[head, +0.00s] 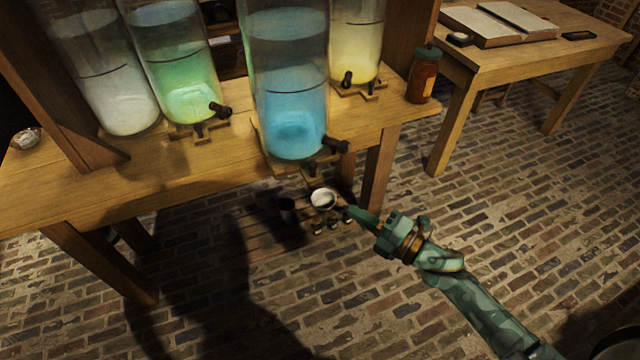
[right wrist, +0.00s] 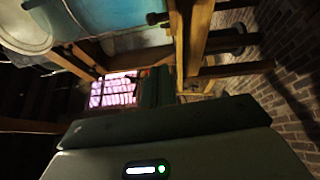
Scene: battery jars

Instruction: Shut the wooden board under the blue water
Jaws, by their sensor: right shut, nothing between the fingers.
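The jar of blue water (head: 290,110) stands at the front edge of the wooden table. A small wooden piece (head: 292,170) shows under its dark tap (head: 335,146), partly hidden; I cannot tell whether it is open or shut. My right gripper (head: 352,212) is shut and empty, below and to the right of the tap, apart from it. In the right wrist view its dark green fingers (right wrist: 156,88) point ahead under the table, and the blue jar (right wrist: 110,14) shows above them. My left gripper is not in view.
A white cup (head: 323,198) is just left of my right fingertips, below the table edge. Jars of green (head: 190,95), yellow (head: 355,50) and pale liquid (head: 120,100) stand nearby. A table leg (head: 378,170) is close behind my gripper. The brick floor (head: 540,250) at right is clear.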

